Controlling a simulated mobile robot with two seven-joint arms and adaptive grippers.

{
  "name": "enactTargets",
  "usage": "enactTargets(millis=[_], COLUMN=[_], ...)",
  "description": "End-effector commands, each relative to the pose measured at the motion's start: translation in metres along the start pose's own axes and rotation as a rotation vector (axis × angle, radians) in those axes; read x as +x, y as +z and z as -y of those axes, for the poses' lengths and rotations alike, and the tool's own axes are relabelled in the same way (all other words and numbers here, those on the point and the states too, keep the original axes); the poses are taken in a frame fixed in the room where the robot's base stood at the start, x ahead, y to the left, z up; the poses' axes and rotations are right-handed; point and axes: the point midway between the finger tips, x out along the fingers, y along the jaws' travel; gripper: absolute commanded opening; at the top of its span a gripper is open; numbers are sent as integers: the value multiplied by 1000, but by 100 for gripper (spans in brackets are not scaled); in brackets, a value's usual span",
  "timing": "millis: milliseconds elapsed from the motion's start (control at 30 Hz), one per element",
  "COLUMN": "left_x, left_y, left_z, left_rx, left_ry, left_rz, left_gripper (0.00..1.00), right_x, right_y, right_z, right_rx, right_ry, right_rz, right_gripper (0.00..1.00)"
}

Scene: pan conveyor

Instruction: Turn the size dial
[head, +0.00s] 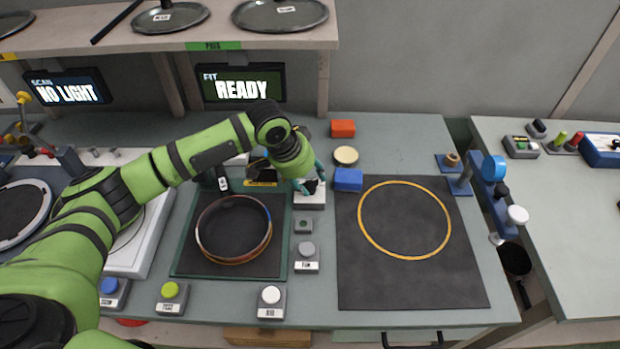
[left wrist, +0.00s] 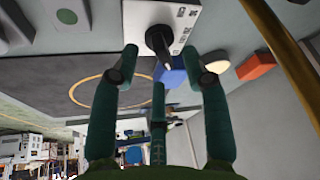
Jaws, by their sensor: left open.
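The size dial is a white box (head: 312,201) with a black knob, right of the round pan on the dark mat. In the left wrist view the black knob (left wrist: 158,40) stands on the white box (left wrist: 186,14), with small print beside it. My left gripper (head: 308,186) is at the dial and covers part of it in the head view. Its teal fingers are open (left wrist: 160,55), with the knob showing between the two upper fingertips. I cannot tell whether any finger touches the knob. My right gripper is not in view.
A blue block (head: 348,180) stands close right of the dial, with a tan round-topped piece (head: 346,155) and an orange block (head: 343,128) behind. A grey button (head: 306,249) is in front. The pan ring (head: 234,258) lies left. The dark mat (head: 410,285) at right is clear.

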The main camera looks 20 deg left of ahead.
Motion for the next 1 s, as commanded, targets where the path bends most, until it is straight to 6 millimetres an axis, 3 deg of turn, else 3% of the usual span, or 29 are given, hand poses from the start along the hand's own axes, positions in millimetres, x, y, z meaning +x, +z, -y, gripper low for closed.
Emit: enactTargets(millis=[200, 433, 533, 567, 1000], left_x=[15, 15, 15, 15, 13], left_y=[0, 1, 0, 0, 0], left_z=[0, 0, 0, 0, -2], left_rx=[0, 0, 0, 0, -39], left_ry=[0, 0, 0, 0, -13], left_rz=[1, 1, 1, 1, 3], left_gripper=[46, 46, 6, 0, 0], right_x=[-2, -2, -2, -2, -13], right_y=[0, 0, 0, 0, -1], right_z=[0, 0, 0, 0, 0], right_rx=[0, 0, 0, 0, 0], right_ry=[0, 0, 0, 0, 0], right_rz=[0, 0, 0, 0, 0], right_gripper=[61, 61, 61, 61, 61])
